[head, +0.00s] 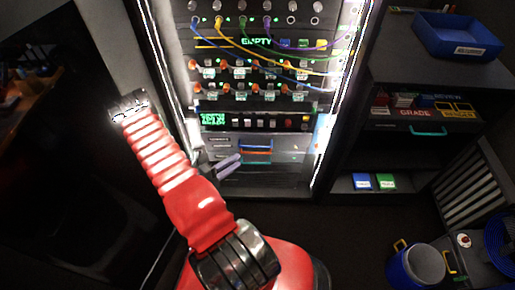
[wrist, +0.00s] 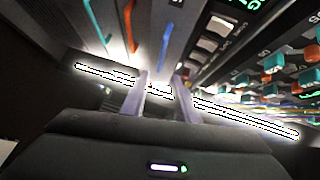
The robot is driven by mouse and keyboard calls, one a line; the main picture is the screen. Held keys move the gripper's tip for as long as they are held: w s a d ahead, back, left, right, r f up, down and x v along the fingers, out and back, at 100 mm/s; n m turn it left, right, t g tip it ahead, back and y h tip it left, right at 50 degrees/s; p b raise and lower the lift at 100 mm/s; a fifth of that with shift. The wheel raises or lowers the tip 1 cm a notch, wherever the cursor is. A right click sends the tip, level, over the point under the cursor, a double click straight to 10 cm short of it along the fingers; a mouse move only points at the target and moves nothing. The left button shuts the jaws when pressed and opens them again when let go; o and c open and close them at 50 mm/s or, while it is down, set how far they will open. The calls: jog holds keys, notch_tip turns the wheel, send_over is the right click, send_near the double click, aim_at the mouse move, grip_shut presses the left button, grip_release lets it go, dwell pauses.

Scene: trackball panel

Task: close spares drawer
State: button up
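The drawer stack (head: 256,155) is low in the rack, with narrow blue and orange handles. In the wrist view, a teal handle (wrist: 93,20), an orange handle (wrist: 129,22) and a blue handle (wrist: 165,42) show at the upper left. I cannot read a spares label or tell which drawer is meant, or how far any stands out. My gripper (head: 228,163) is in front of the stack's left part. In the wrist view my gripper (wrist: 162,95) has two pale purple fingers apart, with nothing visible between them. I cannot tell whether they touch a drawer.
Cables hang across the rack's upper panels (head: 245,75). At right, a dark cabinet holds a blue tray (head: 455,38) on top and a teal handle (head: 428,131) below small labelled items. A blue bucket (head: 415,268) stands on the floor at lower right.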

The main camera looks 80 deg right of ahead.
aim_at(258, 147)
jog(key=shift+d, duration=0.1)
jog(key=shift+x, duration=6.8)
grip_shut()
jog(key=shift+f, duration=0.15)
